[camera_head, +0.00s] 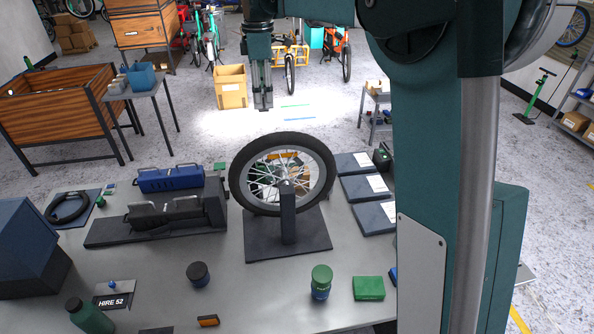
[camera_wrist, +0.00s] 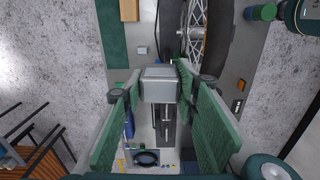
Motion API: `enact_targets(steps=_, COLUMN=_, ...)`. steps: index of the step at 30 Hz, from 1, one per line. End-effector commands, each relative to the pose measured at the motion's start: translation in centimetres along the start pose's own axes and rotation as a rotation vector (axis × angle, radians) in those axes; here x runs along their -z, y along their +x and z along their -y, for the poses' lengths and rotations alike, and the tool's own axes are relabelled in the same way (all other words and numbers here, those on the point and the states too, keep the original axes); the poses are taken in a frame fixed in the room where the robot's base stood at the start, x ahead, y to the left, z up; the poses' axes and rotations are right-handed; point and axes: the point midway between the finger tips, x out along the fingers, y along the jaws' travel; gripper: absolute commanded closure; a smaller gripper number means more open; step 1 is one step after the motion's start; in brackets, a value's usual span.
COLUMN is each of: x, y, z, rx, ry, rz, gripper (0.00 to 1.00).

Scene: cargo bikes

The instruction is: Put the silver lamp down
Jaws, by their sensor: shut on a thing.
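My gripper (camera_head: 263,98) hangs upright beyond the back of the workbench (camera_head: 185,277) in the head view. In the wrist view, my gripper (camera_wrist: 162,90) has its two green-padded fingers on either side of the silver lamp (camera_wrist: 160,82), a small boxy silver-grey piece. It is shut on the lamp near the fingertips. The lamp is held in the air, with the bench in the background. I cannot make out the lamp clearly in the head view.
A spoked wheel on a dark stand (camera_head: 258,246) rises mid-bench. Three dark trays (camera_head: 368,189) with white labels lie to its right. A blue battery (camera_head: 170,178) lies left. A green-lidded jar (camera_head: 321,283) and green box (camera_head: 368,288) stand in front.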

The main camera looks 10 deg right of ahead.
Motion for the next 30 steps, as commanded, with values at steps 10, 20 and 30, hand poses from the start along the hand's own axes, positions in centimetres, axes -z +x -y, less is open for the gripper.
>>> enact_targets(steps=10, x=-6.4, y=1.0, z=-7.3, rx=0.0, ry=-0.018, rz=0.0, gripper=0.83)
enact_targets(steps=20, x=-11.2, y=2.1, z=-11.5, rx=0.0, ry=-0.034, rz=0.0, gripper=0.83)
enact_targets(steps=30, x=-12.9, y=5.6, z=-12.8, rx=0.0, ry=-0.041, rz=0.0, gripper=0.83)
